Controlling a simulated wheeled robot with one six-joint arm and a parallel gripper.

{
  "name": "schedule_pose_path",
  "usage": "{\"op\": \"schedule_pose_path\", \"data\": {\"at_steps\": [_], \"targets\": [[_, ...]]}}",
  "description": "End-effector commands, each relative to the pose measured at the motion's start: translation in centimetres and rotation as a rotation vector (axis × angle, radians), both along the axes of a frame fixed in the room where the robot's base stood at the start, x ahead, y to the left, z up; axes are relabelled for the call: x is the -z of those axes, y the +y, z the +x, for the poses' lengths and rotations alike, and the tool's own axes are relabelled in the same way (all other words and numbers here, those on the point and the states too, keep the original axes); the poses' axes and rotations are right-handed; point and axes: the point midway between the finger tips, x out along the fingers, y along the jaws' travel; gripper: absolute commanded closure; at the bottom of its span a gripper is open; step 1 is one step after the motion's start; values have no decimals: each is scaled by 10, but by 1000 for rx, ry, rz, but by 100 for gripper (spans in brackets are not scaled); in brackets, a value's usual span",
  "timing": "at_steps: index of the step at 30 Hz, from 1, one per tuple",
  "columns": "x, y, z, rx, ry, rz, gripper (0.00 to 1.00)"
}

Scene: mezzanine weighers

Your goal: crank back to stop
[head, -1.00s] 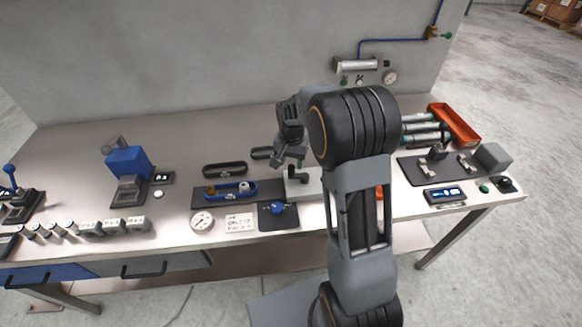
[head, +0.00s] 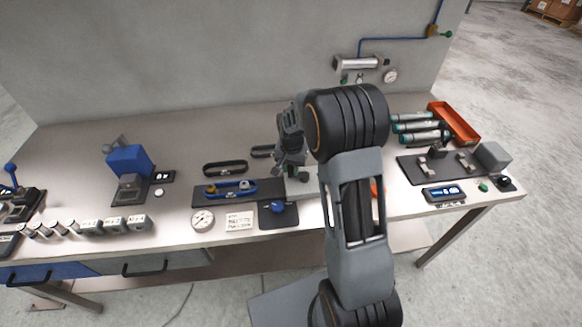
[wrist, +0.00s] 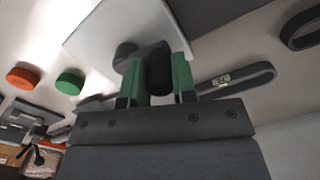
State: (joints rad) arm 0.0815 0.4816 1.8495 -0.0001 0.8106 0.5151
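The crank has a dark upright handle (wrist: 160,72) on a short grey arm (wrist: 127,52), which sits on a pale box (wrist: 105,30). In the head view the box (head: 312,187) stands near the table's middle, partly hidden by my arm. My gripper (head: 294,175) points down at the box. In the wrist view the green finger pads of my gripper (wrist: 161,80) lie on either side of the handle and appear to touch it. The handle is hidden behind my gripper in the head view.
A dark tray with a blue belt loop (head: 230,189) lies left of the box, with a blue knob on a dark plate (head: 278,208) in front. Teal cylinders (head: 420,127) and an orange tray (head: 453,122) lie at the right. A gauge (head: 202,221) stands at the front edge.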

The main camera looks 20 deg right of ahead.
Motion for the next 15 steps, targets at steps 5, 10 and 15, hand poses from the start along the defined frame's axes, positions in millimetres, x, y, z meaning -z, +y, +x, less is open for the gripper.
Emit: {"op": "schedule_pose_path", "data": {"at_steps": [5,10,15], "targets": [[0,0,0,0,0,0,93],[0,0,0,-4,0,0,98],[0,1,-2,-43,0,0,98]]}}
